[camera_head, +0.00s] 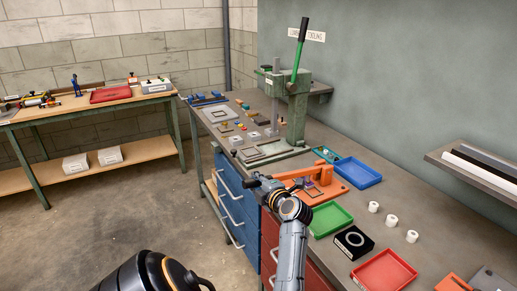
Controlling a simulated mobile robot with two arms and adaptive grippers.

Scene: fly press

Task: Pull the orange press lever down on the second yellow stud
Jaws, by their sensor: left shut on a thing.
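The orange press (325,192) stands on the bench in the middle, on a flat orange base. Its orange lever (305,171) runs nearly level to the left, towards my left gripper. My left gripper (257,182) is at the lever's left end, over the bench's front edge, and is shut on it. The gripper's own body hides the grip and the lever's end. I cannot make out the second yellow stud under the press. My right gripper is not in view.
A tall green fly press (297,110) stands behind. A wall shelf (480,172) juts out at right. Floor at left is clear.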

